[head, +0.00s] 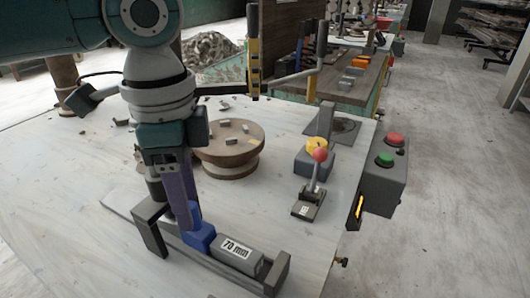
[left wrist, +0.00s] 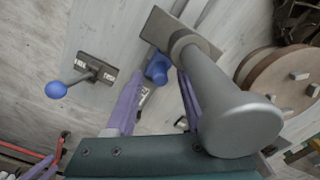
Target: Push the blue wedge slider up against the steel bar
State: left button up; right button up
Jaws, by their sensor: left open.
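The blue wedge slider (head: 199,239) sits on a dark rail (head: 190,258) at the front of the table. The grey steel bar (head: 237,251), marked 70 mm, lies just right of it; I cannot tell whether they touch. My left gripper (head: 188,222) points down with purple fingers directly above and behind the slider, partly covering it. In the left wrist view its fingers (left wrist: 158,98) are apart, with the blue slider (left wrist: 157,68) beyond and between them. Contact between fingers and slider is unclear. My right gripper is in neither view.
An upright grey bracket (head: 149,232) stands at the rail's left. A wooden turntable (head: 229,147) with clay bits is behind. A red-knobbed lever (head: 311,190), a yellow-topped box (head: 316,158) and a button box (head: 384,179) stand right. Table left of the rail is clear.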

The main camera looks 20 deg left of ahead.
pick_arm(q)
jog(key=shift+f, duration=1.25)
grip_shut()
jog(key=shift+d, duration=0.1)
dwell(0.3)
